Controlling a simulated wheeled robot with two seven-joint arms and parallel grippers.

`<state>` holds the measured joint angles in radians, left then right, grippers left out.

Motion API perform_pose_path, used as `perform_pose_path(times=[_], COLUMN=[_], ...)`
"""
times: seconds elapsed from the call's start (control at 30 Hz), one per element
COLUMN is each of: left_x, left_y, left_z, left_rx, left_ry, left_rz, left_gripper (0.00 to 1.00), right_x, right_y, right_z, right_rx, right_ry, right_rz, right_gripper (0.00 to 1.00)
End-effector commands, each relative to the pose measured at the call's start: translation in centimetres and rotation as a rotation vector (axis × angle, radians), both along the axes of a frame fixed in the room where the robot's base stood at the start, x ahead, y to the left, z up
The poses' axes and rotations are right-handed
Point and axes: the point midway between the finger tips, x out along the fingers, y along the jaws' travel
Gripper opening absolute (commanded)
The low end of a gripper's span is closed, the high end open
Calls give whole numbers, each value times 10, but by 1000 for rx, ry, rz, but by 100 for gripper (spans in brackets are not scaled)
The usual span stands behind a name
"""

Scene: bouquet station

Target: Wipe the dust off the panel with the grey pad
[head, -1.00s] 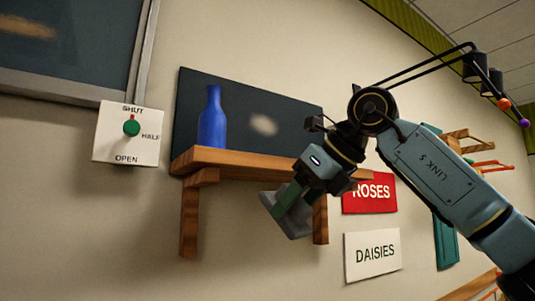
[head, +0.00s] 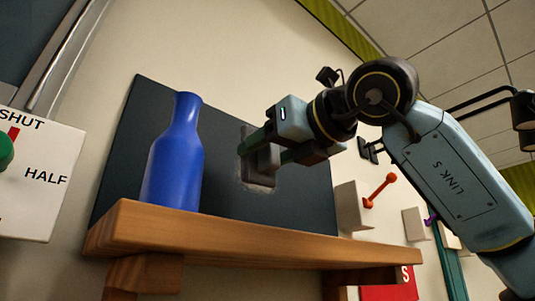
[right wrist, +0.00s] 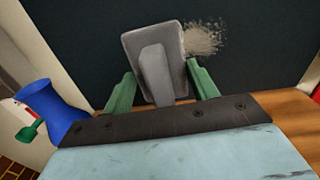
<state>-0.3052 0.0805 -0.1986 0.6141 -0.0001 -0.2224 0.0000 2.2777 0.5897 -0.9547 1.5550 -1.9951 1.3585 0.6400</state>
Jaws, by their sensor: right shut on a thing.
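The dark panel (head: 115,160) stands upright at the back of the wooden shelf, against the wall. My right gripper (head: 268,150) is shut on the grey pad (head: 262,165) and holds it in front of the panel, above the shelf. In the right wrist view the green fingers sit on both sides of the handle of the pad (right wrist: 134,48). A pale dust patch (right wrist: 205,38) shows just right of the pad there; in the head view the pad covers most of it. I cannot tell whether the pad touches the panel. My left gripper is not in view.
A blue bottle (head: 175,155) stands on the shelf (head: 260,240), left of the pad; it also shows at the left in the right wrist view (right wrist: 50,112). A switch plate (head: 40,180) is on the wall further left.

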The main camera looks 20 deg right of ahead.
Motion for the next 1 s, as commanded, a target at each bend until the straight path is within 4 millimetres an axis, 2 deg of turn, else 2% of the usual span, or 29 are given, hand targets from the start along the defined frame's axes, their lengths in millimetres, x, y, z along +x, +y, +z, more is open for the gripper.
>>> perform_pose_path(times=[0.1,0.23,0.5,0.67,1.0], left_x=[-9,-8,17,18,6], left_y=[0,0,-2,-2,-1], left_z=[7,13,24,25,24], left_rx=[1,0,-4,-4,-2], left_ry=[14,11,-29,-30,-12], left_rz=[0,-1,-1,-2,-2], left_gripper=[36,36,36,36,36], right_x=[12,26,45,48,48], right_y=[5,9,16,18,18], right_z=[2,2,1,0,-1], right_rx=[-1,-1,-1,0,-1], right_ry=[2,3,3,1,2], right_rz=[0,1,0,1,1], right_gripper=[40,40,40,40,40])
